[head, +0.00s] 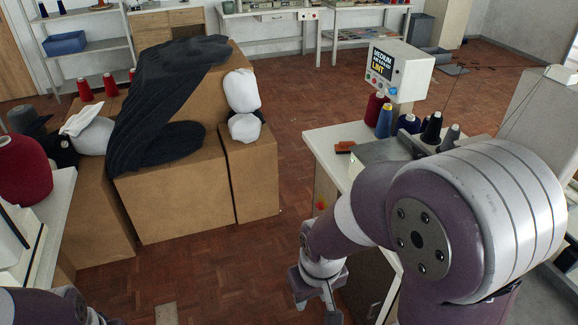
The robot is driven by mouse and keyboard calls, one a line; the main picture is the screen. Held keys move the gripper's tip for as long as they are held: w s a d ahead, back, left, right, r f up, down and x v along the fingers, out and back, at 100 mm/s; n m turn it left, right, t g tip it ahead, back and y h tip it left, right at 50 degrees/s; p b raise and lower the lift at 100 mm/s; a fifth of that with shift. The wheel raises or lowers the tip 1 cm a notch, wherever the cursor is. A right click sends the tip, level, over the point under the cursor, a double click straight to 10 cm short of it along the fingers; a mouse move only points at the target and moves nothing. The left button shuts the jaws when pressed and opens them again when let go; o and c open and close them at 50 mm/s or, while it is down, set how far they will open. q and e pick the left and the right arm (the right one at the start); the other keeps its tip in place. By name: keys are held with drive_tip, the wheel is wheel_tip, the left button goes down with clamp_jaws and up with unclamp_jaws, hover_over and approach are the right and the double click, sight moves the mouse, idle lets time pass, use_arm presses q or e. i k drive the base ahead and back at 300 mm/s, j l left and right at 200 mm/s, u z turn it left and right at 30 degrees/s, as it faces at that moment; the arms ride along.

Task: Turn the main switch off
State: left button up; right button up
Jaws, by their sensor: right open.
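A small red and yellow part (321,206), which looks like the main switch, sits on the front side of the white-topped machine table (324,139). It is too small to tell which way it is turned. My right gripper (316,297) hangs below and in front of it, pointing down, open and apart from it. My right arm covers much of the table's front. At the bottom left only a part of my left arm shows; its gripper is out of view.
A control box with a screen (396,70) and several thread cones (385,121) stand on the machine table. Brown cartons (176,194) with dark cloth (160,100) stand left. A red cone (24,168) is on the left table. Parquet floor (222,270) is clear between.

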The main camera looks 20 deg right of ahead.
sight(320, 206)
drive_tip(key=i+j+z, duration=0.15)
drive_tip(key=i+z, duration=0.35)
drive_tip(key=i+j+z, duration=0.35)
drive_tip(key=i+z, duration=0.15)
drive_tip(key=i+j+z, duration=0.95)
drive_tip(key=j, duration=0.3)
drive_tip(key=i+j+z, duration=0.1)
drive_tip(key=j+z, duration=0.4)
drive_tip(key=j, duration=0.2)
